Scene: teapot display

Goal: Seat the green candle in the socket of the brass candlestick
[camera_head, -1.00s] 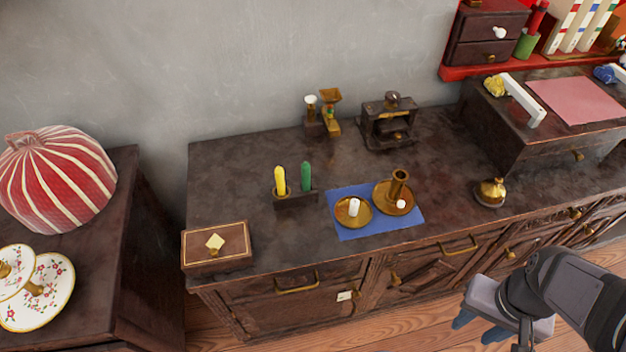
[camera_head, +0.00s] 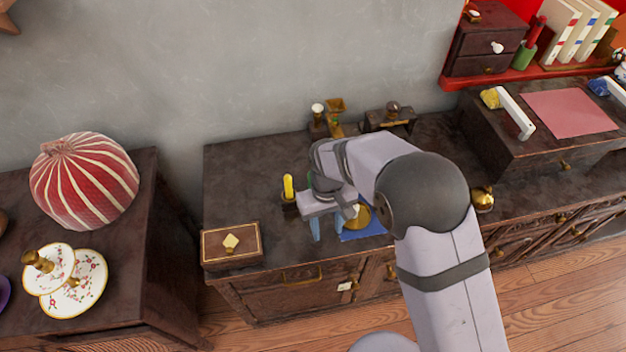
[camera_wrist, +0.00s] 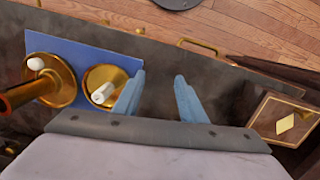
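The green candle is hidden behind my arm in the head view and does not show in the wrist view. The brass candlestick (camera_wrist: 62,85) is at the left of the wrist view, its upright socket tube (camera_wrist: 18,95) pointing to the left edge; my arm hides it in the head view. My gripper (camera_head: 328,228) is over the front of the dark cabinet top, left of the blue mat. In the wrist view my gripper (camera_wrist: 157,88) has its two blue fingers apart, with only dark wood between them.
A yellow candle (camera_head: 288,186) stands in the dark holder, left of my gripper. A wooden box (camera_head: 231,246) is near the front left corner.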

